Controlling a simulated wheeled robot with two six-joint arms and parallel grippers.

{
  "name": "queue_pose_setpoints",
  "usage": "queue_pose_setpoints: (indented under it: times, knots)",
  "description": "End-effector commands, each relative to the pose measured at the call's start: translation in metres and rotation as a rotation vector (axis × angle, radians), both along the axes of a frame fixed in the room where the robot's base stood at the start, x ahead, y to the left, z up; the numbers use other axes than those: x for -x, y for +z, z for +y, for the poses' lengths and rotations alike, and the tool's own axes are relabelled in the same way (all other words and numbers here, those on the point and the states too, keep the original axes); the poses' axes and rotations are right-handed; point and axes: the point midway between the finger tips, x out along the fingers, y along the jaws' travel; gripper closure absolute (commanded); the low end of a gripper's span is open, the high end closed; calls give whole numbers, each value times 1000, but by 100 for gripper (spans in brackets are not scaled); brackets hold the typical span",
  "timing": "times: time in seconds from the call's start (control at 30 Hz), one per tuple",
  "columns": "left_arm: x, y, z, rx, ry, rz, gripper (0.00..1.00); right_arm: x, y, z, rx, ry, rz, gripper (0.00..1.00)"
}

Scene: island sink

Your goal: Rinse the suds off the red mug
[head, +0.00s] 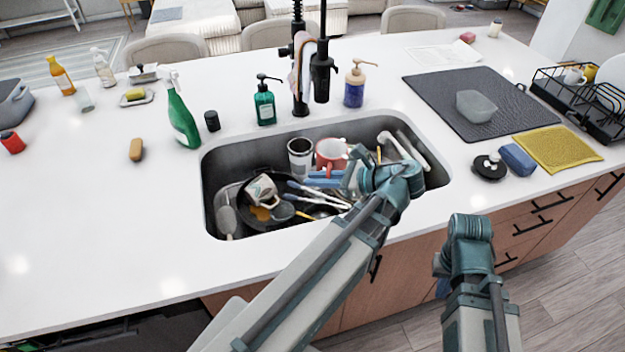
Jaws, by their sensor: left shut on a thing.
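The red mug (331,153) is in the sink (225,160), below the black faucet's spray head (321,78), with its pale inside facing up. No water stream shows. My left gripper (322,179) reaches in from the right with blue fingers at the mug's handle, shut on it. The wrist hides part of the sink behind it. Suds on the mug are too small to make out. My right gripper (441,288) is low in front of the counter, mostly hidden by its own arm, so its fingers cannot be read.
The sink also holds a dark pan (240,215) with a patterned mug (261,188), a tall cup (300,157) and several utensils. A green spray bottle (180,115) and a soap dispenser (264,103) stand behind it. A drying mat (470,98) lies right. The left counter front is clear.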

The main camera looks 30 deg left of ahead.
Motion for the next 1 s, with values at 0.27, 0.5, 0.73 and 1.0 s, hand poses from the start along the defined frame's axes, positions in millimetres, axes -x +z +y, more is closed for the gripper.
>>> queue_pose_setpoints:
  times: [0.27,0.5,0.73,1.0]
  knots:
    - [17,1,6,-2,43,-1,100,0,1,0,0,0,0,100]
    - [6,-2,13,-2,44,0,100,0,-2,0,0,0,0,100]
    - [-11,-6,26,-2,43,0,100,0,-7,0,0,0,0,100]
    - [-32,-11,41,-2,43,0,100,0,-12,0,0,0,0,100]
